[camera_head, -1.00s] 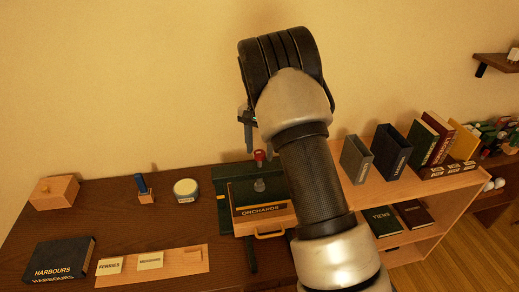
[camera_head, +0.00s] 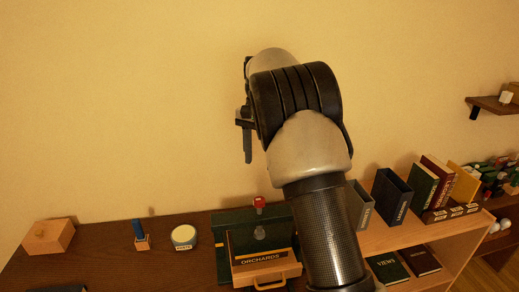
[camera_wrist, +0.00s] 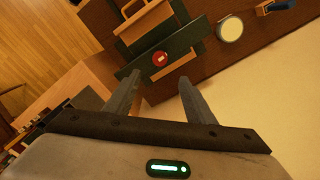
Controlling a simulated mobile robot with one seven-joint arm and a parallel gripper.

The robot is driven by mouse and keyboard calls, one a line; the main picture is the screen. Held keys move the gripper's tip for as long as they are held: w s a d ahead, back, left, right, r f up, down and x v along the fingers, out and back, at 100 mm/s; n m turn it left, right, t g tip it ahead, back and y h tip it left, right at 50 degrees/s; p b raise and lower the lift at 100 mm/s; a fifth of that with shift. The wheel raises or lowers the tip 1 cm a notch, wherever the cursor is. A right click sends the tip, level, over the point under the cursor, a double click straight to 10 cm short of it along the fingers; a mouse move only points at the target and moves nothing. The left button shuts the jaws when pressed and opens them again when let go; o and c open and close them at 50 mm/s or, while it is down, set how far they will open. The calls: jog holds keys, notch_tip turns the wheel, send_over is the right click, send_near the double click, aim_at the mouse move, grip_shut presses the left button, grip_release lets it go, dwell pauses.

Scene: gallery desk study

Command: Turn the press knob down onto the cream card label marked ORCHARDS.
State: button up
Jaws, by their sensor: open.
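The press (camera_head: 221,246) is a dark green frame on the desk, with a red knob (camera_head: 259,202) on top; the knob also shows in the wrist view (camera_wrist: 160,58). A grey round press foot (camera_head: 260,233) hangs under the knob.
A wooden box (camera_head: 48,236), a blue-handled stamp (camera_head: 140,235) and a round paste tin (camera_head: 184,237) stand left on the desk (camera_head: 110,262). A shelf (camera_head: 425,238) with upright books and box files is at right.

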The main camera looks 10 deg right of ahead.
jog(key=shift+r, duration=1.4)
jog(key=s+r+n+t, duration=0.1)
jog(key=s+r+n, duration=0.1)
jog(key=s+r, duration=0.5)
jog(key=s+r+n+t, duration=0.2)
jog(key=s+r, duration=0.2)
jog(key=s, duration=0.7)
jog(key=s+f+n+t, duration=0.1)
jog(key=s+f+n, duration=0.1)
jog(key=s, duration=0.6)
jog(key=s+f+n+t, duration=0.1)
jog(key=s+f, duration=0.3)
jog(key=s, duration=0.5)
jog(key=shift+n+t+p, duration=0.3)
jog(key=shift+n+p, duration=0.05)
jog(key=shift+n, duration=0.25)
jog(key=shift+s+a+f, duration=0.1)
